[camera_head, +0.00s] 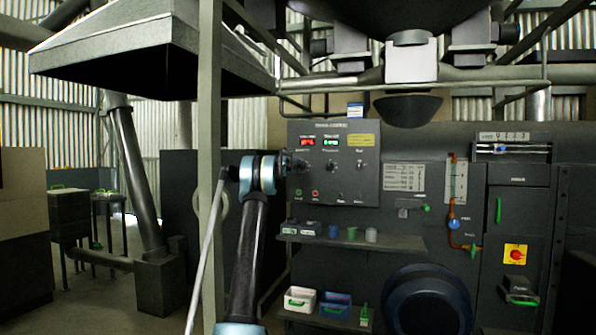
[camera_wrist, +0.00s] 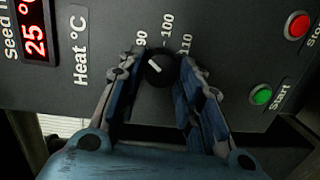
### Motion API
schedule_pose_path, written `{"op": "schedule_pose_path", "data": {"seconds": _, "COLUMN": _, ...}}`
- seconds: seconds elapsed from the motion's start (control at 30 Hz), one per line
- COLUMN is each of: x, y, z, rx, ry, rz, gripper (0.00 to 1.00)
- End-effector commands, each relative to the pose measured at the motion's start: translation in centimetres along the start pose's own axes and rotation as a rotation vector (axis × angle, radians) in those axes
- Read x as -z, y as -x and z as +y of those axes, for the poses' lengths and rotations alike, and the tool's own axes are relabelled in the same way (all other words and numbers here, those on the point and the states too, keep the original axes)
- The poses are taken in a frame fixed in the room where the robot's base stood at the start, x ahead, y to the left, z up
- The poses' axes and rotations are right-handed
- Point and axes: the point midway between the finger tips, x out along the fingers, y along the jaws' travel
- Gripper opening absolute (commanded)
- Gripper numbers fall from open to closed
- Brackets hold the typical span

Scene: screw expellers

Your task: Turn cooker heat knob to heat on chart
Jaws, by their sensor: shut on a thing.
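The heat knob (camera_wrist: 160,71) is a round black dial with a short white pointer mark, under the printed marks 90, 100 and 110. The mark lies on the dial's left part, slanting up and left, roughly toward 90. My gripper (camera_wrist: 163,72) has its blue fingers on both sides of the knob and is shut on it. In the head view my gripper (camera_head: 293,164) is at the panel's left side and hides the knob. A white printed chart (camera_head: 404,177) hangs right of the control panel (camera_head: 350,190); its text is too small to read.
A red display (camera_wrist: 34,27) reads 25 °C beside the "Heat °C" label. A green start button (camera_wrist: 261,95) and a red stop button (camera_wrist: 298,25) are to the right. A shelf (camera_head: 400,242) with small cups juts out below the panel.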

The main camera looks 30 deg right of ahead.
Motion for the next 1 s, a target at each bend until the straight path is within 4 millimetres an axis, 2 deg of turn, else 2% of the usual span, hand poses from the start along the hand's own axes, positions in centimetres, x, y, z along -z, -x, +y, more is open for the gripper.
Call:
{"op": "schedule_pose_path", "data": {"seconds": 0.3, "x": -0.18, "y": -0.06, "z": -0.14, "rx": 0.013, "ry": -0.129, "rz": 0.004, "gripper": 0.09}}
{"op": "schedule_pose_path", "data": {"seconds": 0.83, "x": -0.13, "y": -0.06, "z": -0.16, "rx": 0.016, "ry": -0.156, "rz": 0.007, "gripper": 0.09}}
{"op": "schedule_pose_path", "data": {"seconds": 0.87, "x": -0.12, "y": -0.06, "z": -0.16, "rx": 0.016, "ry": -0.156, "rz": 0.007, "gripper": 0.35}}
{"op": "schedule_pose_path", "data": {"seconds": 0.9, "x": -0.11, "y": -0.06, "z": -0.15, "rx": 0.015, "ry": -0.155, "rz": 0.007, "gripper": 0.44}}
{"op": "schedule_pose_path", "data": {"seconds": 0.93, "x": -0.11, "y": -0.06, "z": -0.14, "rx": 0.015, "ry": -0.155, "rz": 0.007, "gripper": 0.51}}
{"op": "schedule_pose_path", "data": {"seconds": 1.0, "x": -0.10, "y": -0.04, "z": -0.10, "rx": 0.015, "ry": -0.155, "rz": 0.007, "gripper": 0.53}}
